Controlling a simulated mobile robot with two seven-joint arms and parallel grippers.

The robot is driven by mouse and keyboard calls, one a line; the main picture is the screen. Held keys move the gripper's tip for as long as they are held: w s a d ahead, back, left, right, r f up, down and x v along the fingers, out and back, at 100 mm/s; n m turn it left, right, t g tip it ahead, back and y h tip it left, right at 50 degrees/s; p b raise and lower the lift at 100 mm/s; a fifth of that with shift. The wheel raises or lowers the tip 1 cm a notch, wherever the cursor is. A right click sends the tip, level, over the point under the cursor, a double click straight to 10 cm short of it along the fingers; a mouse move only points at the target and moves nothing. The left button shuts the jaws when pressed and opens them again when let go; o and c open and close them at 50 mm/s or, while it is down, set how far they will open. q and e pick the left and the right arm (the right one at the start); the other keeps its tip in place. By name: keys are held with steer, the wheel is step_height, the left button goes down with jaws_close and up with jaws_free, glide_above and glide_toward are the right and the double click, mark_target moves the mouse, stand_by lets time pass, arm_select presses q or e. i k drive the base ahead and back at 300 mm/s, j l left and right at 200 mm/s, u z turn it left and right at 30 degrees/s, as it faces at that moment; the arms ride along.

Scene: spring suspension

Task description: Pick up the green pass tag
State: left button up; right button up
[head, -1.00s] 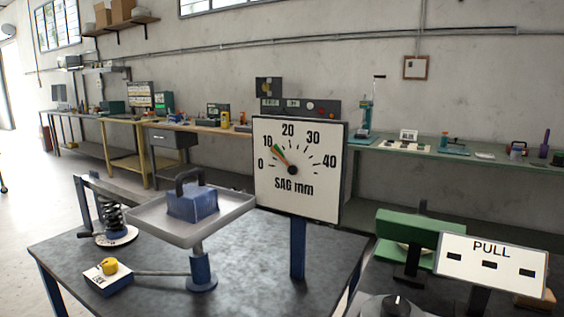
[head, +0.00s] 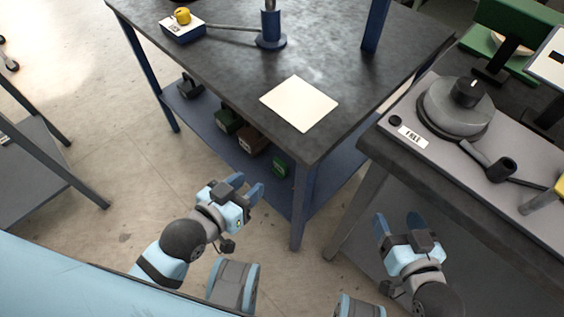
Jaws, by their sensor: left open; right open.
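A small green object (head: 280,166) is on the blue lower shelf under the dark table, near its front right leg. It may be the green pass tag, but it is too small to tell. My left gripper (head: 247,186) is open and empty, in front of the table and lower left of that object, apart from it. My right gripper (head: 397,222) is open and empty, in front of the grey bench at the right. No other thing that looks like a green tag shows.
The dark table (head: 215,62) carries a cream sheet (head: 299,103) and a blue box with a yellow knob (head: 182,26). Several block weights stand on its lower shelf (head: 300,190). The grey bench (head: 420,165) holds a round dial device (head: 455,108).

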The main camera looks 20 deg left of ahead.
mark_target(280, 168)
steer(key=k+j+u, duration=0.1)
steer(key=j, duration=2.8)
steer(key=z, duration=0.05)
